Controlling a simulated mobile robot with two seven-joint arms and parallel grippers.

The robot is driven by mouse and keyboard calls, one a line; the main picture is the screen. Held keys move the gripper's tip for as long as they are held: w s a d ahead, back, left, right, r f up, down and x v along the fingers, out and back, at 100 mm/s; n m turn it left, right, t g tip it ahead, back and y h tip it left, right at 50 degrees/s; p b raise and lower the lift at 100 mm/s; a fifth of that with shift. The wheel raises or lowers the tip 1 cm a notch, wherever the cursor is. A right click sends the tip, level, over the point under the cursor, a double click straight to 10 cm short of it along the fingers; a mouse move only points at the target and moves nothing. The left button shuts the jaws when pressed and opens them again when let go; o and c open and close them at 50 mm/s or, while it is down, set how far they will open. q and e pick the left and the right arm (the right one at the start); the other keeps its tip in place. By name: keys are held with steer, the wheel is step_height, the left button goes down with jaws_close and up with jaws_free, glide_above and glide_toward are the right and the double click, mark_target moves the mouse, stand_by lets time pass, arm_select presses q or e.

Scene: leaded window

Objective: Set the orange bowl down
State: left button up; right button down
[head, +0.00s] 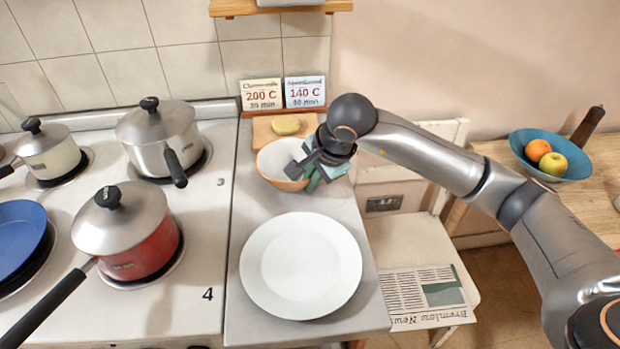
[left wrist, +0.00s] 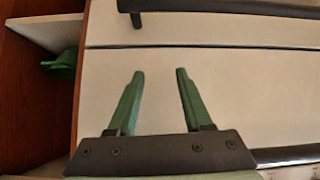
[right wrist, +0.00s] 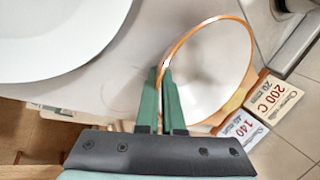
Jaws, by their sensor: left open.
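The orange bowl (head: 276,158), white inside with an orange rim, is at the back of the narrow grey counter, in front of a small wooden board. My right gripper (head: 308,167) is at the bowl's right side. In the right wrist view the green fingers (right wrist: 163,82) are nearly together, with the rim of the bowl (right wrist: 205,75) between them. I cannot tell whether the bowl's base touches the counter. My left gripper (left wrist: 157,85) shows only in the left wrist view; it is open and empty before pale panels with dark handles.
A large white plate (head: 300,266) fills the counter in front of the bowl. The board (head: 264,133) behind carries a yellow item (head: 286,126). Two recipe cards (head: 262,94) stand behind it. A stove with a red pot (head: 140,250) is left; a chair with newspaper (head: 425,290) is right.

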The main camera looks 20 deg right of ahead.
steer(key=c, duration=1)
jaws_free()
steer(key=shift+c, duration=0.2)
steer(key=shift+s+r+p, duration=0.1)
steer(key=shift+r+p, duration=0.2)
steer(key=shift+r, duration=0.15)
steer(key=v, duration=1.1)
steer(key=shift+r, duration=0.15)
steer(key=shift+s, duration=0.1)
